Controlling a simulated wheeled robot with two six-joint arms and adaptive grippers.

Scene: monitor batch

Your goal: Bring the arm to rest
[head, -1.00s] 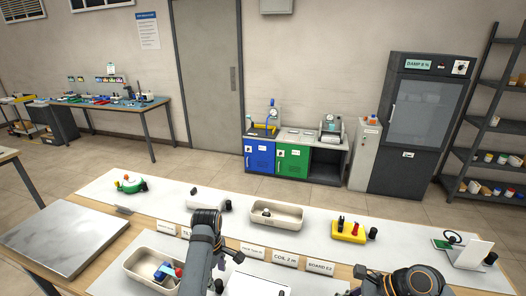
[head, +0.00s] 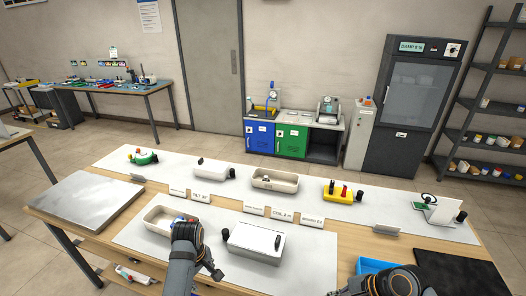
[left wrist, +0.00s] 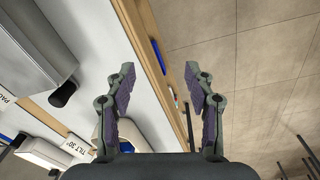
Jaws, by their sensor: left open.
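My left arm (head: 186,250) comes in from the bottom of the head view, over the front of the workbench. Its gripper (head: 215,270) is small there, low and just left of the white box (head: 256,242). In the left wrist view the left gripper (left wrist: 160,72) is open, its two fingers apart with nothing between them. Below it show the wooden bench edge and the floor. Only an upper part of my right arm (head: 400,281) shows at the bottom of the head view; its gripper is out of view.
A beige tray (head: 153,221) with parts is beside the left arm. A blue bin (head: 372,264) and a black mat (head: 462,272) lie at the right. A steel plate (head: 85,200) is at the left. Labelled items line the back row. Floor beyond the bench is open.

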